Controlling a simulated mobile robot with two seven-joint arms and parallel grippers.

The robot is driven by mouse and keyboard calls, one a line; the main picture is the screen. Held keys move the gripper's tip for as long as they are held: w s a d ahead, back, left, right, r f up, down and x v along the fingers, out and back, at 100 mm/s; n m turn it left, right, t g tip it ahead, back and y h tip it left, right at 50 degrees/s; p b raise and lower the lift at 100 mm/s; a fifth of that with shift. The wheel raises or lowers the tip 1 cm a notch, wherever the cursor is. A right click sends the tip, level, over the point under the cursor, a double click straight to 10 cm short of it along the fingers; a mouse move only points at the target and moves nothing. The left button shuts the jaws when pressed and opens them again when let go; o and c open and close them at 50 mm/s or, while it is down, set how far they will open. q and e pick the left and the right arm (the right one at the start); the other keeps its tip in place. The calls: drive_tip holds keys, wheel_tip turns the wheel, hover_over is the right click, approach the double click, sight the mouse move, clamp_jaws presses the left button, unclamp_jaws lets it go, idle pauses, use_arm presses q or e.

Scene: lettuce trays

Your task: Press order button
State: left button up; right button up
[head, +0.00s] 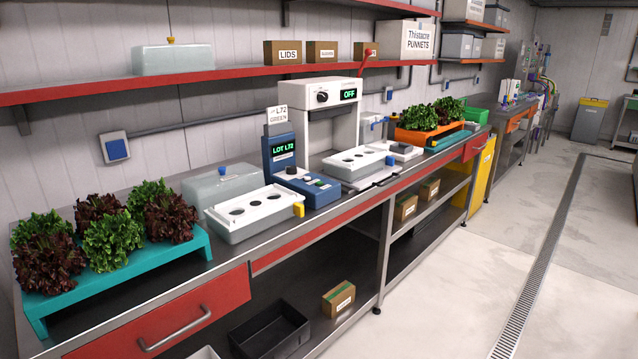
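No control in the head view carries a readable "order" label, so I cannot tell which one is the order button. A blue square wall fitting (116,149) sits on the wall at left. Neither of my grippers is in view.
A teal tray (168,262) of green and dark red lettuces stands at the counter's left end. White trays (252,211) lie in front of the devices. An orange crate (412,137) of lettuces is further right. The floor (470,270) at right is clear.

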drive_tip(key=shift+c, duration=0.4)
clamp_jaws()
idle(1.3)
